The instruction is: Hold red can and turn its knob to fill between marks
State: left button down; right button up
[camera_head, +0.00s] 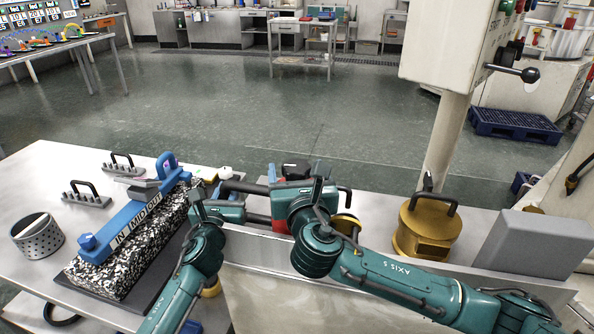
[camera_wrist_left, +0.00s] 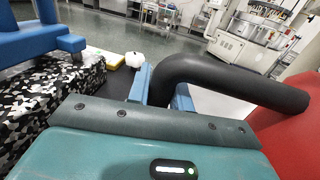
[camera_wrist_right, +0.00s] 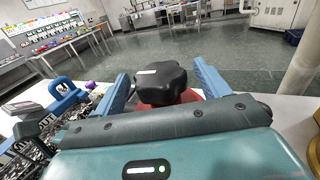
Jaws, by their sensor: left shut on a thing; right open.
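The red can (camera_head: 281,224) stands on the table, mostly hidden behind my arms in the head view. Its red side fills the right of the left wrist view (camera_wrist_left: 292,145). Its thick black handle (camera_wrist_left: 235,78) passes between the blue fingers of my left gripper (camera_wrist_left: 164,90), which is shut on it. The black lobed knob (camera_wrist_right: 162,82) sits on top of the can. My right gripper (camera_wrist_right: 160,75) is open, with a finger on each side of the knob and gaps showing. The fill marks and level are not visible.
A blue bar on a speckled granite block (camera_head: 135,235) lies left of the can. A brass pot with a black handle (camera_head: 428,228) and a grey block (camera_head: 533,243) stand right. A perforated cylinder (camera_head: 38,236) is far left. A machine post (camera_head: 445,140) rises behind.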

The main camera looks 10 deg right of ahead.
jog(key=shift+w, duration=0.2)
jog(key=c, duration=1)
jog(key=shift+m+h, duration=0.8)
jog(key=shift+h, duration=0.5)
jog(key=o, duration=1)
jog(key=shift+s, duration=0.1)
